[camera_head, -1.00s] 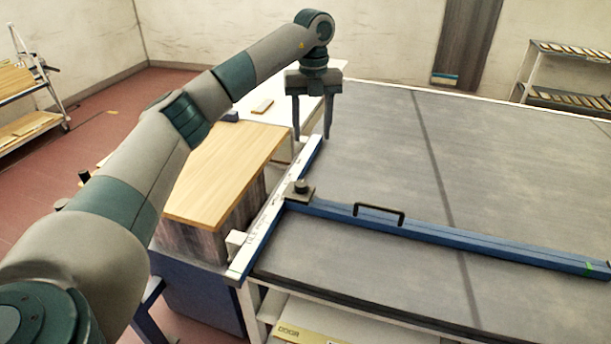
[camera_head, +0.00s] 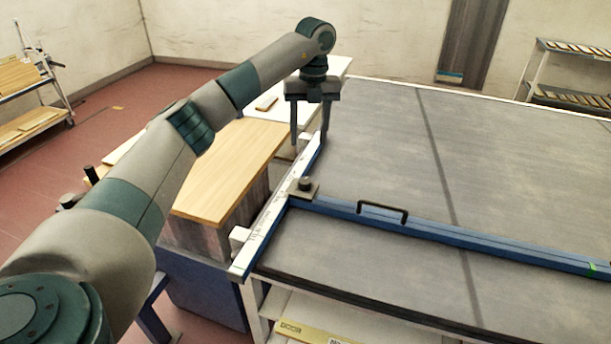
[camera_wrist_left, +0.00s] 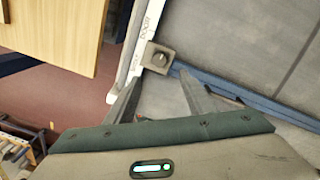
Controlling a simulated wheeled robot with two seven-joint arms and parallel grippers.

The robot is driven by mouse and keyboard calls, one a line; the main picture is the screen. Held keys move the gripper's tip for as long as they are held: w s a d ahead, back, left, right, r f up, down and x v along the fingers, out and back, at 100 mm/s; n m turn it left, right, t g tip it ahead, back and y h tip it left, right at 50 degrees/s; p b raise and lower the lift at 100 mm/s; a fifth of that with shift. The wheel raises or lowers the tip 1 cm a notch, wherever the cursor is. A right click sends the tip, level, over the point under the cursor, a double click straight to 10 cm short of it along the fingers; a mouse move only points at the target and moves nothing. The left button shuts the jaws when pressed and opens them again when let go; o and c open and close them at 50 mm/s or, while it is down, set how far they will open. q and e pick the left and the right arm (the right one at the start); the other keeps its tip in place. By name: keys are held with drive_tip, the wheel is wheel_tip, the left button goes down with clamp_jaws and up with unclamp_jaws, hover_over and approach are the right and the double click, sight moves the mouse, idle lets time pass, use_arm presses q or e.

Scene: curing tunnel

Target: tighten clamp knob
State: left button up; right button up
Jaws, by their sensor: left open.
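The clamp knob (camera_head: 305,184) is a small dark round knob on a square plate. It sits where the blue rail (camera_head: 430,231) meets the white-topped edge strip (camera_head: 262,222). My left gripper (camera_head: 309,150) is open and points down above the strip, beyond the knob in the head view, with nothing between its fingers. In the left wrist view the knob (camera_wrist_left: 159,59) shows ahead of the fingertips, a little above the gap between the open fingers (camera_wrist_left: 158,84). The gripper is apart from the knob. My right gripper is not in view.
A large grey table (camera_head: 390,130) fills the right. The blue rail carries a dark handle (camera_head: 382,208). A wooden board (camera_head: 232,170) lies left of the strip. Shelves with boards stand at the far left (camera_head: 30,100) and far right (camera_head: 570,75).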

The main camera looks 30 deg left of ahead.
sight(305, 180)
use_arm(q)
drive_tip(key=f+p, duration=0.1)
drive_tip(key=f, duration=0.3)
drive_tip(key=f+p, duration=0.2)
drive_tip(key=f, duration=0.3)
drive_tip(key=f+p, duration=0.1)
drive_tip(key=f, duration=0.4)
drive_tip(key=shift+s+a, duration=0.25)
drive_tip(key=shift+s, duration=0.05)
drive_tip(key=c, duration=1.1)
drive_tip(key=shift+o, duration=0.2)
